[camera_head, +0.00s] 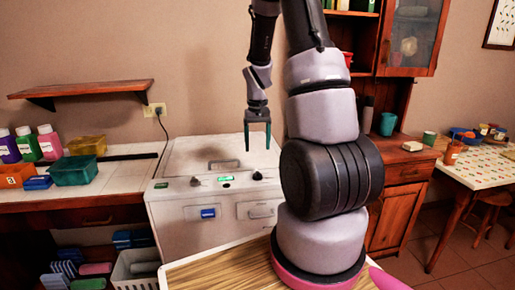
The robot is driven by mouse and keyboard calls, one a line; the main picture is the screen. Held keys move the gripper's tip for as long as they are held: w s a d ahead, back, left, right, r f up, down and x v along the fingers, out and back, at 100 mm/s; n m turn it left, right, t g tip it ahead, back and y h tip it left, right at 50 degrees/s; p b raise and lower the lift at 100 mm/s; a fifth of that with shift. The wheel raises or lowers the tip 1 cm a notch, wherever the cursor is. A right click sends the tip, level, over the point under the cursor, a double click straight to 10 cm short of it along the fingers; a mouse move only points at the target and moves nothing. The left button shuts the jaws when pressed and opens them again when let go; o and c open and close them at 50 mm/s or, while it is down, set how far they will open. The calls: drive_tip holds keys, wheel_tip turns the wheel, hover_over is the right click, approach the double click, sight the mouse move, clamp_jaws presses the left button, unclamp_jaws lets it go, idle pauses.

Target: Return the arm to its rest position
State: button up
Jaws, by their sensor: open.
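My gripper (257,136) hangs down from my arm near the middle of the view, with its two thin teal fingers apart and nothing between them. It shows against the white box-shaped appliance (187,222); whether the fingertips touch it cannot be told, and they appear above or in front of its top. My arm rises from its base, goes out of the top of the view, and comes back down to the gripper.
A tiled counter (130,167) at left holds bottles (49,142), a green bin (74,170) and a yellow bin (87,145). A wall shelf (82,90) hangs above. A wooden cabinet (402,215) and a dining table (485,165) stand at right. Open floor (470,262) shows at lower right.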

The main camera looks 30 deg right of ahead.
idle(0.3)
drive_tip(key=s+a+r+t, duration=0.2)
drive_tip(key=s+a+r, duration=0.15)
drive_tip(key=r, duration=0.55)
drive_tip(key=s+a+r+t, duration=0.2)
drive_tip(key=s+a+r, duration=0.15)
drive_tip(key=r, duration=0.55)
drive_tip(key=s+a+r+t+y, duration=0.1)
drive_tip(key=s+a+r, duration=0.2)
drive_tip(key=s+r, duration=0.2)
drive_tip(key=s+a+r+m+t+y, duration=0.1)
drive_tip(key=s+a+r+t, duration=0.1)
drive_tip(key=s, duration=0.5)
wheel_tip(320, 180, up, 3)
drive_tip(key=shift+s+a+f, duration=0.15)
drive_tip(key=shift+s+a, duration=0.15)
drive_tip(key=shift+a, duration=0.35)
drive_tip(key=shift+w, duration=0.15)
